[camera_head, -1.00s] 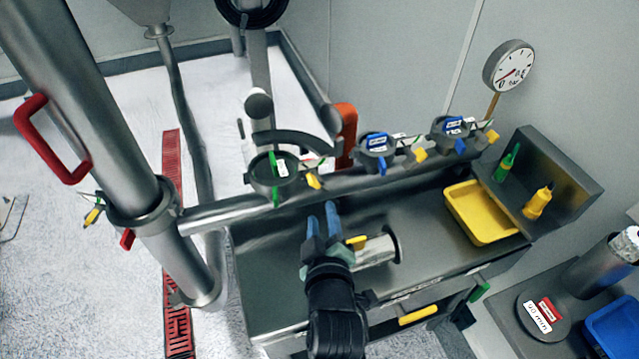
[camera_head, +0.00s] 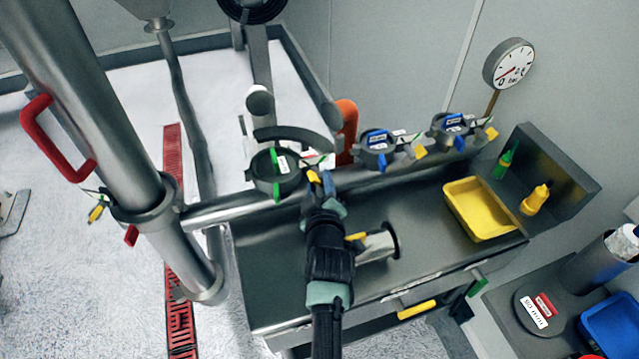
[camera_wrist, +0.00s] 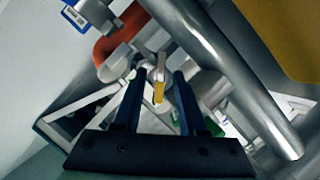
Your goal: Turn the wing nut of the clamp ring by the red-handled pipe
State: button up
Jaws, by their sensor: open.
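The pipe (camera_head: 95,110) with the red handle (camera_head: 40,148) slants down the left side of the head view. A clamp ring (camera_head: 145,205) goes around it, with a yellow-tipped wing nut (camera_head: 96,212) on its left. My gripper (camera_head: 320,184) is well to the right of it, by the green-marked clamp (camera_head: 276,178) on the horizontal pipe. In the wrist view my gripper (camera_wrist: 157,82) is open. A different yellow wing nut (camera_wrist: 159,90) shows between its dark blue fingers; I cannot tell whether they touch it.
Two blue-marked clamps (camera_head: 378,150) (camera_head: 455,130) sit farther right along the horizontal pipe. An orange-red part (camera_head: 347,128) stands behind it. Below is a metal bench (camera_head: 270,270) with a yellow tray (camera_head: 482,232). A gauge (camera_head: 508,65) stands at the back right.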

jog(key=shift+c, duration=0.2)
grip_shut()
